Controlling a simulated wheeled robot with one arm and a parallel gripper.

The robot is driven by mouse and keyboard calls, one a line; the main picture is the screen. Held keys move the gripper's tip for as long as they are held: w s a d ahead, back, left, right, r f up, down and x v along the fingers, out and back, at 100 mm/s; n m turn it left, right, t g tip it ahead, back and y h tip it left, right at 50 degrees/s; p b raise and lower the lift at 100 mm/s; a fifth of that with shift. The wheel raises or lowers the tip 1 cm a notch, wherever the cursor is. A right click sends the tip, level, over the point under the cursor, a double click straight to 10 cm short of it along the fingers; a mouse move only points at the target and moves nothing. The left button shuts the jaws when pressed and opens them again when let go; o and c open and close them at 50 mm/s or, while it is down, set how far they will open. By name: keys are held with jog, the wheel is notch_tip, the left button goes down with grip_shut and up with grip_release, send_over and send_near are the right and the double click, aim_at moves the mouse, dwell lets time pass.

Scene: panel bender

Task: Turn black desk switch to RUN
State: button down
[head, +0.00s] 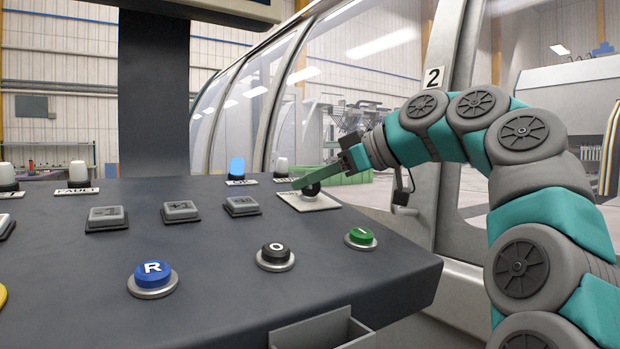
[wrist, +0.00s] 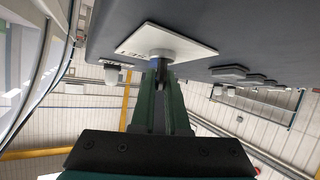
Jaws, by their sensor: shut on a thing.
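The black desk switch (head: 311,189) sits on a pale label plate (head: 309,201) at the far right part of the dark desk. The plate (wrist: 176,42) also shows in the wrist view, with lettering partly visible on it. My gripper (head: 300,184) reaches in from the right, its green fingers at the switch. In the wrist view my gripper (wrist: 160,72) has its fingers close together around the switch's dark handle, just off the plate. The fingers hide most of the handle, so I cannot read which position it points to.
On the desk stand a blue R button (head: 153,275), a black O button (head: 275,254), a green I button (head: 361,236) and several grey square keys (head: 180,210). A lit blue lamp (head: 237,168) is behind them. A curved glass enclosure (head: 300,75) stands beyond the desk.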

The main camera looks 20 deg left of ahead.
jog(key=c, duration=0.9)
grip_release()
jog(key=shift+d, duration=0.1)
jog(key=v, duration=0.5)
jog(key=shift+d+r, duration=0.15)
jog(key=shift+d, duration=0.25)
jog(key=shift+v, duration=0.8)
jog(key=shift+s, duration=0.1)
